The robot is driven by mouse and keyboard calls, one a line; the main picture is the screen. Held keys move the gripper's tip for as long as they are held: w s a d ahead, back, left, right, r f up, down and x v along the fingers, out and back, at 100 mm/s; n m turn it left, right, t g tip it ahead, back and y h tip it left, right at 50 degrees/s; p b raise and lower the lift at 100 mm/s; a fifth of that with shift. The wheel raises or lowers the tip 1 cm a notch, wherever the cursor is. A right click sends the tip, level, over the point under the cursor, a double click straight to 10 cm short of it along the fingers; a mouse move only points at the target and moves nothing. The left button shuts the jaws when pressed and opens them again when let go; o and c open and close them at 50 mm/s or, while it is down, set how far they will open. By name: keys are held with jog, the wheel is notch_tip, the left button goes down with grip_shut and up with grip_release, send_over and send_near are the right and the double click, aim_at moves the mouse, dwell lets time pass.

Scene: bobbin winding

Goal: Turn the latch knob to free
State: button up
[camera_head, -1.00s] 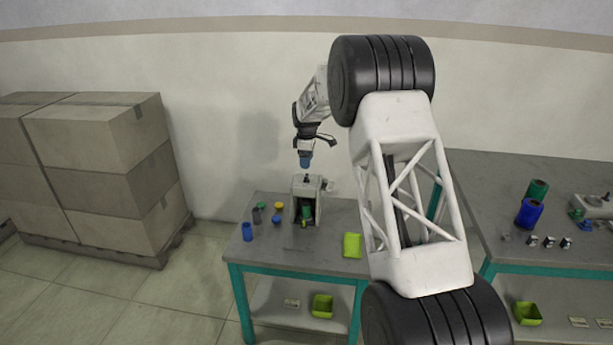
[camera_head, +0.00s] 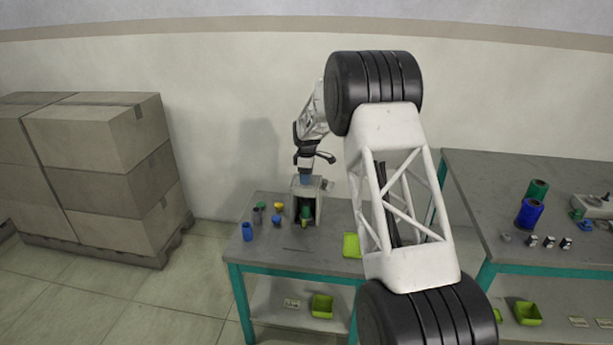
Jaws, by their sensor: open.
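The bobbin winding machine, a grey box-shaped housing (camera_head: 319,190) with an open front, stands on the left table. A green bobbin (camera_head: 305,213) sits inside its opening. My gripper (camera_head: 305,180) is open and points down right at the top of the housing, where the dark latch knob showed earlier. The knob is now hidden behind the gripper. The view is too small to tell whether the fingers touch the knob or stand around it.
A second table (camera_head: 470,190) stands at right. Stacked boxes (camera_head: 100,160) are at far left.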

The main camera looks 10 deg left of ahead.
jog(key=shift+c, duration=0.4)
jog(key=c, duration=0.9)
jog(key=shift+o, duration=0.2)
jog(key=shift+m, duration=0.4)
jog(key=m, duration=1.1)
jog(key=shift+r, duration=0.1)
jog(key=o, duration=0.9)
